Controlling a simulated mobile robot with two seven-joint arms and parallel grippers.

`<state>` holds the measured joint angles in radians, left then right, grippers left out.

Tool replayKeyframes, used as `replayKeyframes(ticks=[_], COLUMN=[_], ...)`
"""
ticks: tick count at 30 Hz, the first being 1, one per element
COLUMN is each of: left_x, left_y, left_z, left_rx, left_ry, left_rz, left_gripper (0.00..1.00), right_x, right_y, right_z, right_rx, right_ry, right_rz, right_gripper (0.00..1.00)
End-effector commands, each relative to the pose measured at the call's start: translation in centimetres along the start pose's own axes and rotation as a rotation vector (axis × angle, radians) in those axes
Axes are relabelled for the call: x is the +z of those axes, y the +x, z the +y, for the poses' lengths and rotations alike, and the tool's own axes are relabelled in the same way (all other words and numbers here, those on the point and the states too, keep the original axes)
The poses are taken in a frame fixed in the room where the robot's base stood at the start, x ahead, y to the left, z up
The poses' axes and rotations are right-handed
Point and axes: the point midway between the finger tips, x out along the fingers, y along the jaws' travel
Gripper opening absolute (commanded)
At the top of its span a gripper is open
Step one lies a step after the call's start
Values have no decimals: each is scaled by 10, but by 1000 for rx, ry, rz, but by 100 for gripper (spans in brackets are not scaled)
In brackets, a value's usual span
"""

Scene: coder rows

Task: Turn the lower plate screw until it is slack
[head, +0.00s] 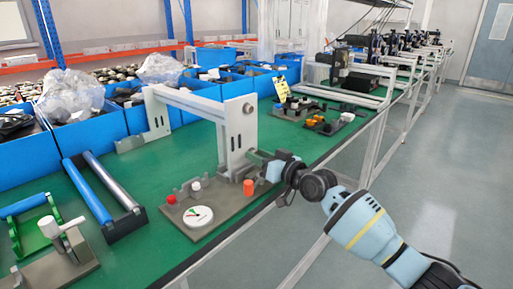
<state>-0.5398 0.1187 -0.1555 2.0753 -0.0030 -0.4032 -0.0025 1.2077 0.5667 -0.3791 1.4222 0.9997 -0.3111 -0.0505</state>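A grey metal frame stands on the green bench, with an upright plate (236,130) at its right end. A round dark screw head (247,108) shows high on the plate's right side. The lower plate screw cannot be made out; the spot low on the plate is covered by my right gripper. My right gripper (258,156) comes in from the right, with its fingers at the lower right edge of the plate. Whether the fingers are open or shut on something is too small to tell. My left gripper is not in view.
A base board (220,212) in front of the plate carries a white dial (198,216), a red knob and an orange cylinder (248,187). A roller stand (104,196) and a clamp fixture (60,258) stand left. Blue bins (90,135) line the back.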

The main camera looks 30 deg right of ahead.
Motion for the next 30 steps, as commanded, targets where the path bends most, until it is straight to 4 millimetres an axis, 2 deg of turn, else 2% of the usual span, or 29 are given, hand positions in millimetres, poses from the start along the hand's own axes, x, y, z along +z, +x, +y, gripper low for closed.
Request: replayKeyframes(ticks=[3, 6, 22, 30], left_x=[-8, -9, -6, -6], left_y=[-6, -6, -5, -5], left_z=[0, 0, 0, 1], left_rx=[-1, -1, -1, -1], left_ry=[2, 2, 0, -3], left_rz=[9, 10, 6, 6], left_gripper=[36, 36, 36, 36], right_x=[-2, 0, 1, 0], right_y=[0, 0, 0, 0], right_z=[-1, 0, 0, 0], right_rx=[0, 0, 0, 0], right_ry=[152, 201, 198, 197], right_rz=[1, -1, -1, -1], right_gripper=[35, 35, 35, 0])
